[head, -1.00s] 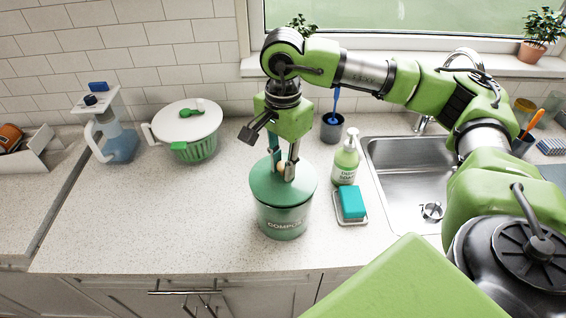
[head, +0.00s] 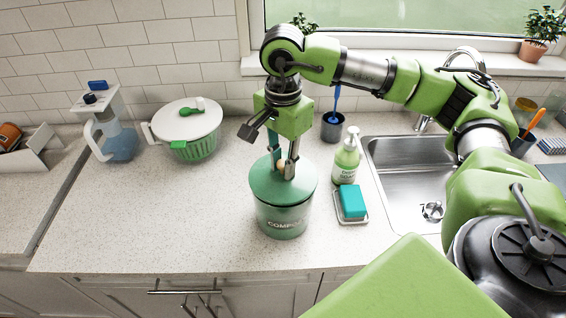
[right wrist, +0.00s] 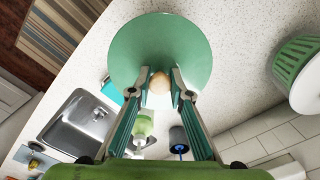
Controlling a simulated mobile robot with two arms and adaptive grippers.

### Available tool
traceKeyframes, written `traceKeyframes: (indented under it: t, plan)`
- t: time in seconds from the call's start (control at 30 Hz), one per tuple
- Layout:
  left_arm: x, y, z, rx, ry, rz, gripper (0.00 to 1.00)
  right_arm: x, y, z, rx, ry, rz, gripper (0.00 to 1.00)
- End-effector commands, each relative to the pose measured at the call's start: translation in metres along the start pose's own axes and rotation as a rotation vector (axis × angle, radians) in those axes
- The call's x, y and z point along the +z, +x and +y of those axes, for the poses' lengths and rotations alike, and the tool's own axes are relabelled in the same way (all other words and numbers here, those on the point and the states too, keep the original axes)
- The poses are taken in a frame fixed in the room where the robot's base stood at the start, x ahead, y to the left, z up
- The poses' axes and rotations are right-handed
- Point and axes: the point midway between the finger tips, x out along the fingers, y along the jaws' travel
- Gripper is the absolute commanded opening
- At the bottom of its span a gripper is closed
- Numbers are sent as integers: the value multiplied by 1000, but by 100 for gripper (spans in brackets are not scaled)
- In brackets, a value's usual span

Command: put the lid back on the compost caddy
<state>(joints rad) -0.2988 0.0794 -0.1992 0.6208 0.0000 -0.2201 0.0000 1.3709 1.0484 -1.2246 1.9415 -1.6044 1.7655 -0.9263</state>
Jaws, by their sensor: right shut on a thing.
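The green compost caddy (head: 284,217) stands upright on the counter, left of the sink. Its green lid (head: 264,184) sits at the caddy's top, looking level and lined up with the rim; I cannot tell whether it is fully seated. My right gripper (head: 287,171) points down over the lid and is shut on its round wooden knob. In the right wrist view the lid (right wrist: 160,40) fills the upper middle, and the knob (right wrist: 159,84) is between the two fingertips. The lid hides the caddy there. My left gripper is not in view.
A soap bottle (head: 346,162) and a teal sponge on a dish (head: 352,203) stand close right of the caddy. A dark cup (head: 331,128) is behind. A salad spinner (head: 187,128) and a water jug (head: 118,140) stand at left. The counter between is clear.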

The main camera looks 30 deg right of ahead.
Motion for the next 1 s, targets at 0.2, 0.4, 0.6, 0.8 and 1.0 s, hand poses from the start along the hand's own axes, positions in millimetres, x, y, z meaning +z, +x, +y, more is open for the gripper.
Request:
traceKeyframes:
  t: [0.2, 0.4, 0.6, 0.8, 1.0]
  plan:
    - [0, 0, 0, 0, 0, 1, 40, 0, 0, 0, -1, 0, 0, 0]
    - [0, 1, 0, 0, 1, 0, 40, 0, 0, 0, -1, 0, 0, 0]
    - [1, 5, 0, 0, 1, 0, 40, 0, 1, 0, -1, 0, -1, 0]
    - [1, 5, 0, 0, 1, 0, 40, 0, 0, 0, -1, 0, -1, 0]
    - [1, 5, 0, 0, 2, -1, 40, 0, 0, 0, -1, 0, -1, 0]
